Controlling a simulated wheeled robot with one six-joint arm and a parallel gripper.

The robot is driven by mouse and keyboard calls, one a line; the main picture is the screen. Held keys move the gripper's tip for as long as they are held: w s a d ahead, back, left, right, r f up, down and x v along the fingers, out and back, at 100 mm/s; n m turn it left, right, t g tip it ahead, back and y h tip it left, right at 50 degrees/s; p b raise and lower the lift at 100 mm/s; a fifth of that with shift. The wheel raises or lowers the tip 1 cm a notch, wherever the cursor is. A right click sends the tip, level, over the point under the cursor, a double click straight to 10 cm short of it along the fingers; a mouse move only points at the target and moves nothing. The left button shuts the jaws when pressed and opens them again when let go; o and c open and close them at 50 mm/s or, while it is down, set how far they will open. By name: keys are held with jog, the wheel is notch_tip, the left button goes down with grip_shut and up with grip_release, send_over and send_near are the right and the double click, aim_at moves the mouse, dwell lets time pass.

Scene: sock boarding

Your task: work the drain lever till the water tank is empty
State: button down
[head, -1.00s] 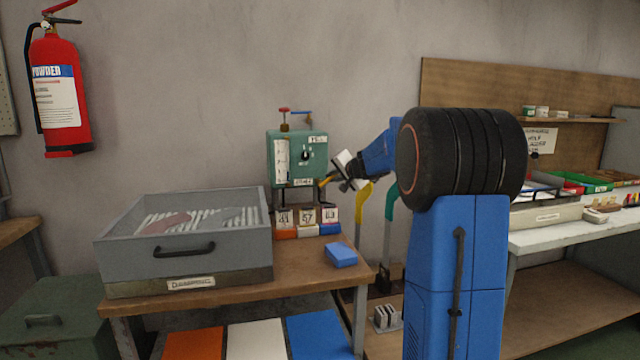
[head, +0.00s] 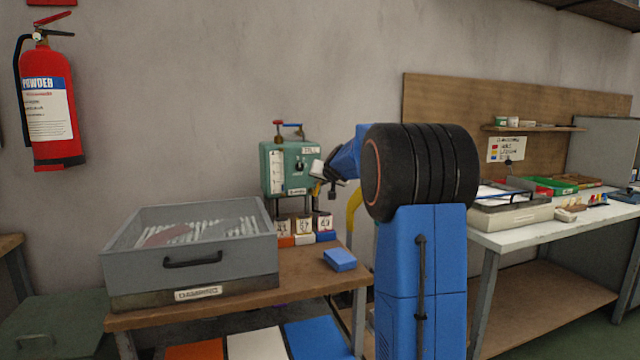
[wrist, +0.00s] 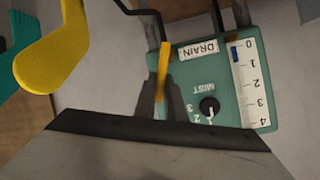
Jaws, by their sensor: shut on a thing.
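The water tank is a teal box (head: 268,182) on the wall side of the wooden table; it also shows, upside down, in the wrist view (wrist: 190,78). Its white scale (wrist: 248,85) runs from 0 to 4, with a short blue band just by the 0 end. The yellow drain lever (wrist: 163,62) stands by the DRAIN label. My gripper (wrist: 165,98) is shut on the lever, its dark fingers covering part of it. In the head view my gripper (head: 326,184) is at the tank's lower right corner, and the lever (head: 317,187) is small there.
A grey drawer-like box (head: 190,255) fills the table's left part. Numbered blocks (head: 305,230) stand below the tank, and a blue block (head: 340,259) lies near the table's right edge. Yellow (wrist: 50,55) and teal shapes hang beside the tank. A white bench (head: 500,236) is at right.

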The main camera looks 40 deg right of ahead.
jog(key=shift+f, duration=0.1)
dwell(0.3)
jog(key=c, duration=1.8)
grip_release()
jog(key=v, duration=1.7)
jog(key=shift+s+a, duration=0.1)
jog(key=shift+a, duration=0.1)
